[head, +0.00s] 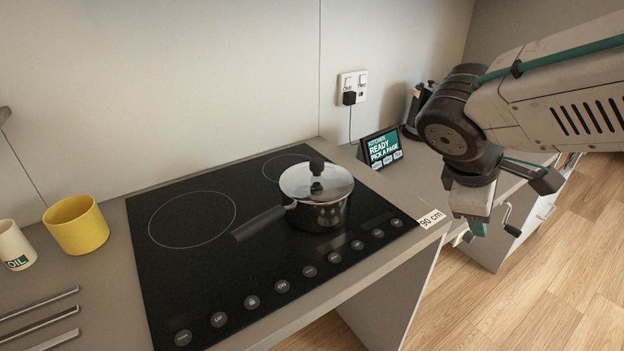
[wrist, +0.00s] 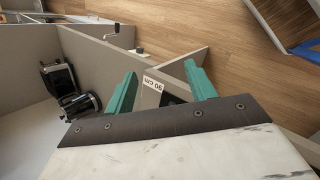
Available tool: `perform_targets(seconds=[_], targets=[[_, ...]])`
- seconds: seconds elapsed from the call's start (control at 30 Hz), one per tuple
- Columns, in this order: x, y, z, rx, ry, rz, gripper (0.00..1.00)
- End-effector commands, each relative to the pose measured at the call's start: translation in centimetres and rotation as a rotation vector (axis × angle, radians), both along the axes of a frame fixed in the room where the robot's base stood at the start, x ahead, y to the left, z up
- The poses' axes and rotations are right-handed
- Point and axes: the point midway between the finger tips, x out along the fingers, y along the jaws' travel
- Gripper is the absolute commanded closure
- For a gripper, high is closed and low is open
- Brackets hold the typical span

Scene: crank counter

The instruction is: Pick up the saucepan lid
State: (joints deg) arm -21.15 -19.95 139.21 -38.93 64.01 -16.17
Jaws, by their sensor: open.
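The saucepan lid (head: 297,182) is a round, shiny lid with a dark knob. It sits flat on the dark saucepan (head: 322,217) on the cooktop in the head view. The saucepan's long black handle (head: 260,223) points left and toward the front. My gripper (head: 470,230) hangs off to the right of the saucepan, beside the counter's front edge, well apart from the lid. In the wrist view its two teal fingers (wrist: 161,85) are spread with nothing held between them. The lid and saucepan do not show in the wrist view.
The black cooktop (head: 185,280) has a row of front buttons. A yellow mug (head: 76,224) and an oil container (head: 14,246) stand left. A small display (head: 382,148) stands behind right. A crank (head: 509,222) and a 90 cm label (head: 431,218) are near my gripper.

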Motion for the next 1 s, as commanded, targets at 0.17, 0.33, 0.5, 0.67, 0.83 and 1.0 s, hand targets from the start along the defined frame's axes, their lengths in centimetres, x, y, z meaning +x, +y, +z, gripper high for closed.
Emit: perform_targets(seconds=[0.17,0.33,0.5,0.67,0.83,1.0], targets=[[8.8,8.7,-1.4,-0.387,0.073,0.608,0.45],[13.2,19.4,-3.6,-0.701,0.102,1.086,0.45],[14.6,25.5,-4.5,-0.899,0.103,1.348,0.45],[15.8,27.4,-3.8,-1.026,0.109,1.473,0.45],[17.5,27.3,-4.2,-1.053,0.112,1.493,0.45],[19.1,26.5,-5.0,-1.05,0.112,1.491,0.45]])
